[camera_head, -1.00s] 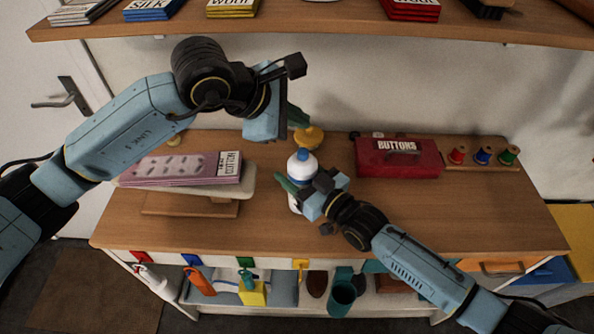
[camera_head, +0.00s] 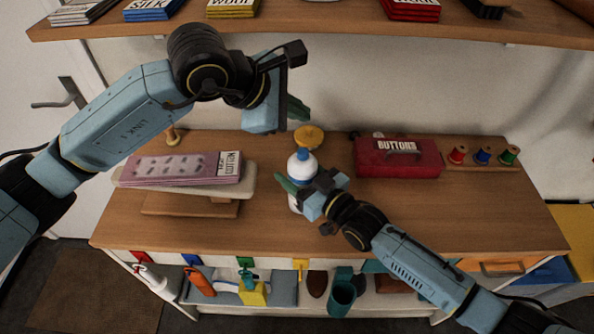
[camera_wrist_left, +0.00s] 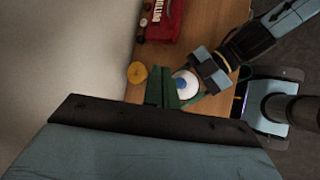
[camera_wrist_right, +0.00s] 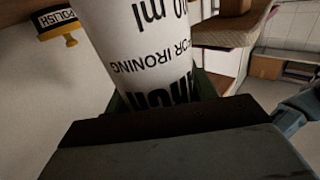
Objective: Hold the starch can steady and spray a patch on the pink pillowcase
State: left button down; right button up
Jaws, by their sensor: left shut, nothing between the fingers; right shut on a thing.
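The starch can (camera_head: 303,164), white with a blue top, stands upright near the middle of the table. My right gripper (camera_head: 298,188) is shut around its body; the lettered side fills the right wrist view (camera_wrist_right: 145,50). I cannot tell whether its base touches the table. My left gripper (camera_head: 297,109) is shut and empty, above and behind the can; its green fingers (camera_wrist_left: 162,88) show beside the can's top in the left wrist view. The pink pillowcase (camera_head: 170,168) lies folded and flat on a small ironing board (camera_head: 247,190) to the left.
A yellow-topped polish container (camera_head: 309,137) stands close behind the can. A red buttons box (camera_head: 398,160) and thread spools (camera_head: 483,155) are at the right. A shelf (camera_head: 320,28) overhangs the back. The front right of the tabletop (camera_head: 480,215) is clear.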

aim_at(306, 149)
pick_arm(q)
jog(key=shift+f, duration=4.25)
jog(key=shift+r, duration=0.45)
notch_tip(306, 149, up, 6)
